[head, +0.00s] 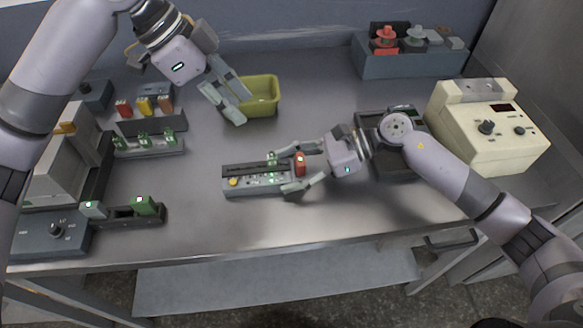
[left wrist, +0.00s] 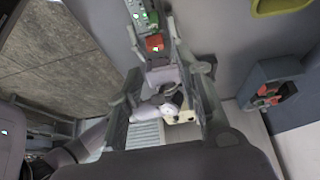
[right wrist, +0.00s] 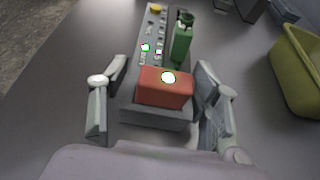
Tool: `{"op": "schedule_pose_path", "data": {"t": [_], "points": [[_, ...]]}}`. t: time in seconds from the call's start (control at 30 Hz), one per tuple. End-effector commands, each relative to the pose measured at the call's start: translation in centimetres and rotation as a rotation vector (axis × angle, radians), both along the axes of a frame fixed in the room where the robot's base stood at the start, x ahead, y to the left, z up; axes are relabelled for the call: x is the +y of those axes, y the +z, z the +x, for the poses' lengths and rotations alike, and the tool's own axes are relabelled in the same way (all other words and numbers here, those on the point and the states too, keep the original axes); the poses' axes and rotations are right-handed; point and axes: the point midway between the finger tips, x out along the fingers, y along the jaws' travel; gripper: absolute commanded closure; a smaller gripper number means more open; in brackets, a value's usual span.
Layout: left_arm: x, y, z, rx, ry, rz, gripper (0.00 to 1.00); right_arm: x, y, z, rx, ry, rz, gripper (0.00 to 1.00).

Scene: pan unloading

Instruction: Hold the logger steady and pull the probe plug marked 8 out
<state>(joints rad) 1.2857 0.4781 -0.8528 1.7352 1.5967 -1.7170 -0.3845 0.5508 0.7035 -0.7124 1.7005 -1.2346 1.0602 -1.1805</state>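The logger (head: 258,190) is a long dark grey block on the table's middle, with a yellow button at its left end and small lit lights on top. A green plug (right wrist: 182,42) stands in it, and a red plug (right wrist: 165,90) stands at its right end; the green one also shows in the head view (head: 272,158). I cannot read any number. My right gripper (head: 301,168) is open, its fingers on either side of the logger's red-plug end, with gaps showing in the right wrist view. My left gripper (head: 230,106) is open and empty, above the table beside the olive bin.
The olive bin (head: 265,96) is behind the logger. A rack with coloured plugs (head: 145,125) and other devices crowd the left. A blue-grey box (head: 412,62) stands at the back and a cream instrument (head: 485,130) at the right. The table in front of the logger is clear.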

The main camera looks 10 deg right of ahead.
Motion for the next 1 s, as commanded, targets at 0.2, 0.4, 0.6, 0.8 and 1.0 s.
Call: {"op": "schedule_pose_path", "data": {"t": [0.2,0.4,0.6,0.8,1.0], "points": [[0.0,0.0,0.0,0.0,0.0,0.0,0.67,0.0,0.0,0.0,0.0,0.0,0.0,0.6],[0.0,0.0,0.0,0.0,0.0,0.0,0.67,0.0,0.0,0.0,0.0,0.0,0.0,0.73],[0.0,0.0,0.0,0.0,0.0,0.0,0.67,0.0,0.0,0.0,0.0,-0.001,0.0,0.87],[-0.2,-0.3,-0.3,-0.001,0.017,0.015,0.61,0.0,0.0,0.0,0.0,-0.001,0.0,0.9],[-1.0,-1.9,-1.9,-0.022,0.17,0.092,0.61,0.0,0.0,0.0,0.0,-0.001,0.0,0.9]]}}
